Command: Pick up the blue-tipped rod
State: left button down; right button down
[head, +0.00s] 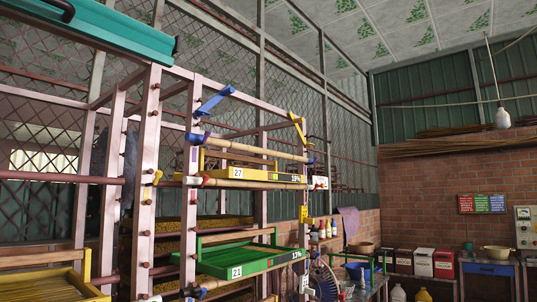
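A wooden rod (255,149) with blue ends runs across the front of the pinkish metal rack, above the yellow tray. One blue tip (196,138) is at the left post and another blue end shows at the right post. Lower down, another rod (226,285) with a blue tip at its left end lies across the rack below the green tray; its right part is hard to make out. Neither of my grippers is in view.
The rack (150,170) holds a yellow tray (240,172) marked 27 and a green tray (262,260) marked 21. A teal tray (90,25) juts in at top left. Tables and containers stand at the back right.

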aim_at(190, 136)
jog(key=u, duration=0.25)
jog(key=i+l+u, duration=0.2)
jog(key=l+u, duration=0.2)
jog(key=i+l+u, duration=0.15)
jog(key=l+u, duration=0.7)
jog(key=i+j, duration=0.05)
